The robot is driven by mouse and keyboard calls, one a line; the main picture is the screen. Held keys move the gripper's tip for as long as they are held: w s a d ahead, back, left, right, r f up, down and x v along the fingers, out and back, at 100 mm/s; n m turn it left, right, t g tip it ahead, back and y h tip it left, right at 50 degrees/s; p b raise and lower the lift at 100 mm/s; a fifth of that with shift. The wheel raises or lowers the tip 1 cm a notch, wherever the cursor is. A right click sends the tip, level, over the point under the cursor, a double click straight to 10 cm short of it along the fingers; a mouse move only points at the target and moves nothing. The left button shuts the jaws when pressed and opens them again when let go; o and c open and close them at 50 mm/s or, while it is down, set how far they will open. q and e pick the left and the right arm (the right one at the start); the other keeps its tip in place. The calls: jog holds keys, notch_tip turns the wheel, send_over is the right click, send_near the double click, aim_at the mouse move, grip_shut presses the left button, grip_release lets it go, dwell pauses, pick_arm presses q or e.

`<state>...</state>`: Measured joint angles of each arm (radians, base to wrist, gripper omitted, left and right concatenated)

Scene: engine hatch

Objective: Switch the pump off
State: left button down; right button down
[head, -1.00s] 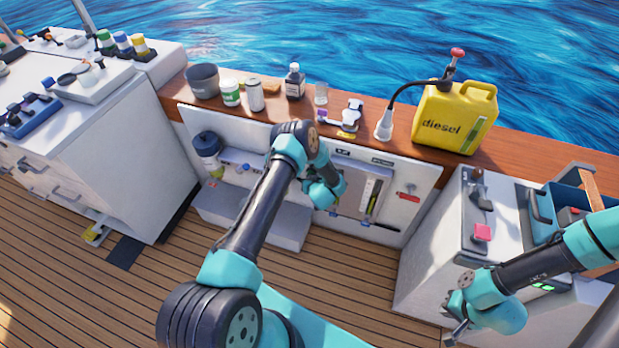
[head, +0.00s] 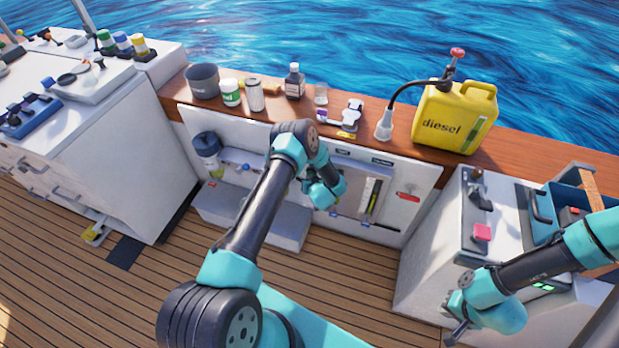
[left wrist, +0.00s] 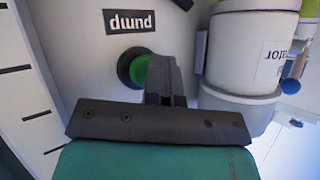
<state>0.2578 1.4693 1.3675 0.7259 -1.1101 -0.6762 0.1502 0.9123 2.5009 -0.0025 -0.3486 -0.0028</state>
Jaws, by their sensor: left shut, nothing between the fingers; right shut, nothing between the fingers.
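In the left wrist view a black label reading "pump" (left wrist: 146,20), upside down, is on a white panel. A round green button (left wrist: 136,67) in a dark ring sits below it, partly hidden by my gripper. My left gripper (left wrist: 163,72) is shut and empty, its dark fingers overlapping the button's right side; I cannot tell whether they touch it. In the head view my left gripper (head: 324,187) is at the white panel below the wooden ledge, and my arm hides the button. My right gripper (head: 455,330) is shut and empty at the lower right, away from the panel.
A white cylinder (left wrist: 250,50) with a label stands close right of my left fingers in the wrist view. The wooden ledge (head: 400,150) above carries a yellow diesel can (head: 445,125), a funnel (head: 384,128) and several containers.

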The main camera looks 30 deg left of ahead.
pick_arm(q)
jog(key=s+d, duration=0.1)
jog(key=s, duration=0.5)
dwell(0.5)
dwell(0.3)
jog(key=s+d+r+m+g+h, duration=0.2)
jog(key=s+d+r+h, duration=0.4)
jog(key=s, duration=0.6)
jog(key=s+d+r+m+g+h, duration=0.3)
jog(key=s+d+r+g+h, duration=0.2)
jog(key=s+d+r, duration=0.4)
jog(key=s+r+h, duration=0.1)
jog(key=s, duration=0.3)
jog(key=shift+s+d+r+g+h, duration=0.2)
jog(key=shift+s+d+g+h, duration=0.1)
jog(key=shift+d+h, duration=0.1)
